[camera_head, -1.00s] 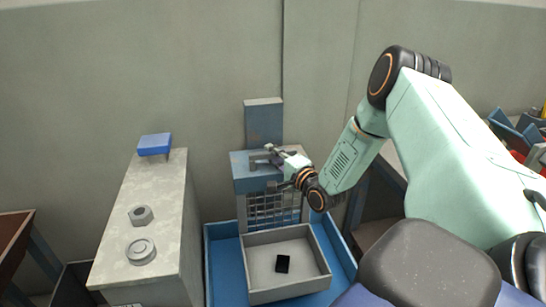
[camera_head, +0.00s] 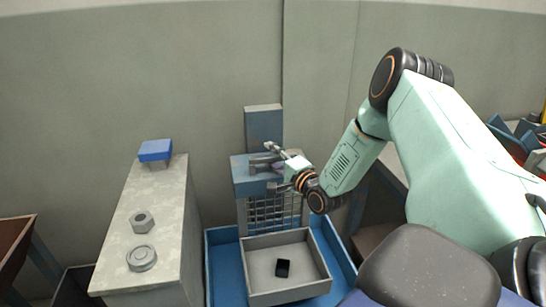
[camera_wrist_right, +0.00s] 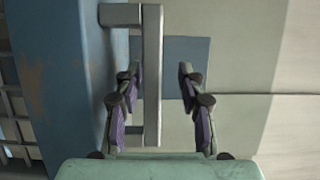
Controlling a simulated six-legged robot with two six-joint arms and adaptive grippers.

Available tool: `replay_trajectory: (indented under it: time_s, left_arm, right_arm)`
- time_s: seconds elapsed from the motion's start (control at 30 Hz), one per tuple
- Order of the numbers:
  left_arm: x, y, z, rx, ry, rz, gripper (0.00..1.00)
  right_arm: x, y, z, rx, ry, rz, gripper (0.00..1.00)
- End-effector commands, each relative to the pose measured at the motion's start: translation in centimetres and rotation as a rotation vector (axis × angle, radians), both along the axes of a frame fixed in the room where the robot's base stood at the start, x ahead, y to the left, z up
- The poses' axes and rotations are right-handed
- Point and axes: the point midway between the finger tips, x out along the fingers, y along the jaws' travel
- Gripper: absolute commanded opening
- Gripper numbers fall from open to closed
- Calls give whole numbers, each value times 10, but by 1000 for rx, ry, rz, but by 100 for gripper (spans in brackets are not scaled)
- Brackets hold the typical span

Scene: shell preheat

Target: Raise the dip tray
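My right gripper (camera_head: 273,166) is at this handle. In the right wrist view, the handle bar (camera_wrist_right: 153,80) lies between the two spread fingers of my right gripper (camera_wrist_right: 160,75), nearer the left one. No firm grip shows. My left gripper is out of view.
The blue basin (camera_head: 222,262) surrounds the tray. At left stands a pale grey block (camera_head: 165,225) bearing a blue cap (camera_head: 155,150), a hex nut (camera_head: 142,222) and a round disc (camera_head: 141,257). A wall closes off the back. Blue bins (camera_head: 512,135) are at far right.

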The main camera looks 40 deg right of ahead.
Motion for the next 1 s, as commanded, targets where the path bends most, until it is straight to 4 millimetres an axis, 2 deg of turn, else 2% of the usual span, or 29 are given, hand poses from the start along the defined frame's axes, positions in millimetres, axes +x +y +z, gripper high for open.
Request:
replay_trajectory:
  time_s: [0.27,0.7,1.0]
  left_arm:
    - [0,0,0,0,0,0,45]
    - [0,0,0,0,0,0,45]
    - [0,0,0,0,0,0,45]
  right_arm:
    - [-4,0,-2,3,6,-1,40]
    - [-57,5,-1,5,2,-5,40]
    - [-73,9,-1,2,3,0,40]
